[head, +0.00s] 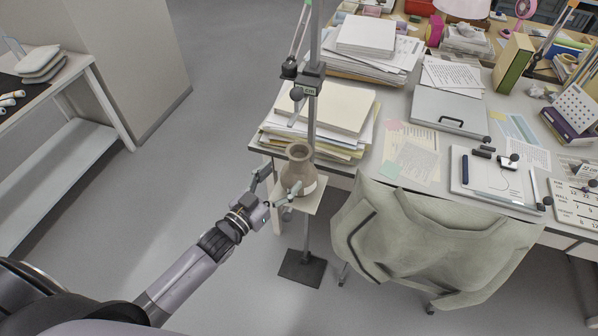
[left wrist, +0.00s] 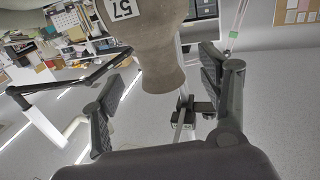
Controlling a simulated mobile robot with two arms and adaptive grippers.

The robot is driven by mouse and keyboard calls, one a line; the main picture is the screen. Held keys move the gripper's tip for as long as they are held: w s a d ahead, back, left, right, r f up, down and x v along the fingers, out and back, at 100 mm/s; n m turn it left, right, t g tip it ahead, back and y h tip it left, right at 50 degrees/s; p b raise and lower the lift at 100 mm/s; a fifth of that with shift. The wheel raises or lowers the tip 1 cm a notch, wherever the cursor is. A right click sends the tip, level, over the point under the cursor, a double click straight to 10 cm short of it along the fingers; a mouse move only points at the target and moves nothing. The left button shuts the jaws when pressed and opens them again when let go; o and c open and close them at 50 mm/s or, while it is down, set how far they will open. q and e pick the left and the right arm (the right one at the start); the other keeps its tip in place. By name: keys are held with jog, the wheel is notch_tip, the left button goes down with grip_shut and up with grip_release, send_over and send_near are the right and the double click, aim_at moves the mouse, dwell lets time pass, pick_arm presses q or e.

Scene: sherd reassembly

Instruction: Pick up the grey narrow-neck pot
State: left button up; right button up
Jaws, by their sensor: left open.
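The grey-brown narrow-neck pot (head: 298,172) stands upright on a small square platform (head: 310,204) on a thin pole stand. In the left wrist view the pot (left wrist: 160,50) appears neck down, with a white label reading 57 (left wrist: 121,8). My left gripper (head: 281,186) is at the pot's left front, with its two fingers open, one on either side of the pot. In the left wrist view the open fingers (left wrist: 160,92) show with the pot between them; contact with it cannot be told. My right gripper is in neither view.
The stand's pole (head: 313,90) rises behind the pot. A desk edge with paper stacks (head: 325,110) is close behind it. A chair with a draped garment (head: 430,240) is at the right. A shelf (head: 75,150) stands at the far left. Floor between is clear.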

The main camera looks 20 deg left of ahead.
aim_at(293, 167)
pick_arm(q)
jog(key=x, duration=0.2)
jog(key=shift+w+d, duration=0.2)
jog(key=shift+w, duration=0.05)
jog(key=shift+w+d+r+p, duration=0.2)
jog(key=shift+w+p, duration=0.1)
jog(key=shift+p, duration=0.1)
jog(key=p+x, duration=0.1)
jog(key=x, duration=0.2)
jog(key=shift+w+d+r, duration=0.1)
jog(key=shift+w+d, duration=0.05)
jog(key=shift+w, duration=0.1)
jog(key=shift+w+d, duration=0.15)
jog(key=shift+w, duration=0.3)
jog(key=shift+s, duration=0.1)
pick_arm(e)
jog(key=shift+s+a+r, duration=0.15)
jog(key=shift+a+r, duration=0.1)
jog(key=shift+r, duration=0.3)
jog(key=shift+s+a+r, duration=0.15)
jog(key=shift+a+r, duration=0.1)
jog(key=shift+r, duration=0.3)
pick_arm(q)
jog(key=shift+c, duration=0.5)
jog(key=c, duration=0.7)
grip_shut()
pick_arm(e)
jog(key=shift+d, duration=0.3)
